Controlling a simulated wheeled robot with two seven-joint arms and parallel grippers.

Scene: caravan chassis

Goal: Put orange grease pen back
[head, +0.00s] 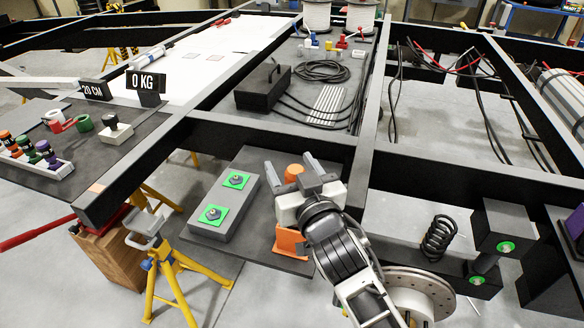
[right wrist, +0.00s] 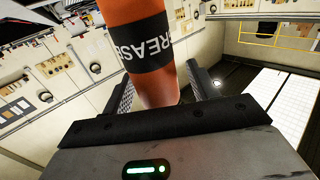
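The orange grease pen shows in the right wrist view (right wrist: 152,75) as a thick orange cylinder with a black band and part of the word "GREASE". It stands between the two fingers of my right gripper (right wrist: 160,92), with what look like narrow gaps on both sides. In the head view, its orange top (head: 293,173) shows between the spread fingers of the right gripper (head: 292,168), over the dark panel. The gripper body hides the pen's lower part. A pen rack (head: 60,172) with orange, green and purple pens lies at the left. My left gripper is out of view.
An orange bracket-like piece (head: 290,243) and a grey block with two green squares (head: 225,205) are on the dark panel (head: 258,160). Black chassis beams (head: 265,132) run behind the gripper. A coil spring (head: 438,238) stands to the right. A stamp (head: 115,129) lies near the rack.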

